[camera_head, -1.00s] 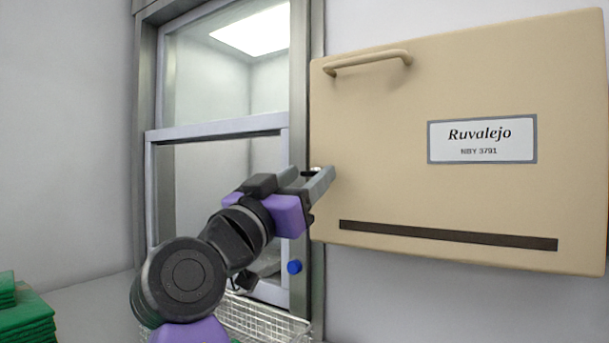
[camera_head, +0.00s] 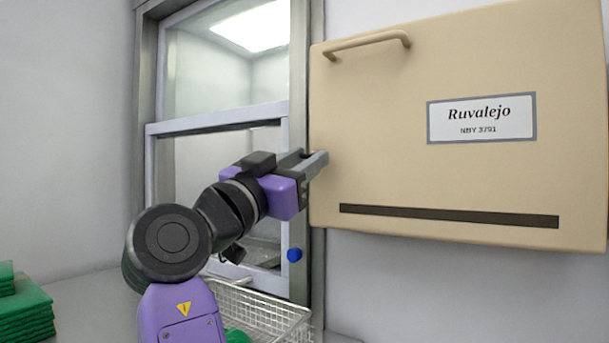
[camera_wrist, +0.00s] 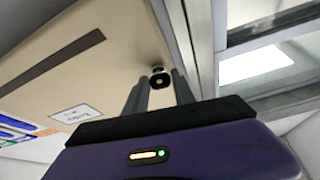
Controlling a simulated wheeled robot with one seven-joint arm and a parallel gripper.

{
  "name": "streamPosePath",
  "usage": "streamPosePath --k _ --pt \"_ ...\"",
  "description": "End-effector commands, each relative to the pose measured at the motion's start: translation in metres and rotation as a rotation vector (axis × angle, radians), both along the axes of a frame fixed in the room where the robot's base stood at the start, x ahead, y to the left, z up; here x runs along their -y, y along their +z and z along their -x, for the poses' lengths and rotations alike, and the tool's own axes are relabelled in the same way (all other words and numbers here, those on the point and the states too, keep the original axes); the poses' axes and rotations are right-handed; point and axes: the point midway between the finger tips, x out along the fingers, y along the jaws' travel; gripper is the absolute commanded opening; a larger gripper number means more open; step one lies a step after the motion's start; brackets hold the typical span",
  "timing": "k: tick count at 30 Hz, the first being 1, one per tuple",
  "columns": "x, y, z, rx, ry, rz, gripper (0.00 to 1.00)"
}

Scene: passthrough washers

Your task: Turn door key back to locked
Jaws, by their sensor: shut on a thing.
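The beige door (camera_head: 380,170) with the Ruvalejo label fills the right of the head view; its underside and dark strip also show in the wrist view (camera_wrist: 75,75). The key (camera_wrist: 160,79) shows in the wrist view as a small dark round head on a metal collar, at the door's edge. My gripper (camera_head: 312,160) is at the door's left edge, with its two fingers (camera_wrist: 160,92) on either side of the key and shut on it. In the head view the fingers hide the key, and I cannot tell its turn angle.
A metal-framed hatch window (camera_head: 220,125) stands left of the door. A blue knob (camera_head: 294,255) is below my gripper. A wire basket (camera_head: 265,312) sits low under the hatch, with something green in it. Stacked green cloths (camera_head: 25,312) lie at the far left. The left wall is clear.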

Motion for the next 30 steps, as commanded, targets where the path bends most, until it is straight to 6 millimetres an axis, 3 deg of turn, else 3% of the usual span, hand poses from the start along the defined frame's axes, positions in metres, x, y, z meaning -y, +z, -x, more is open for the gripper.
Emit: streamPosePath --k 30 --pt "-0.004 0.008 -0.003 0.519 -0.002 -0.794 0.0"
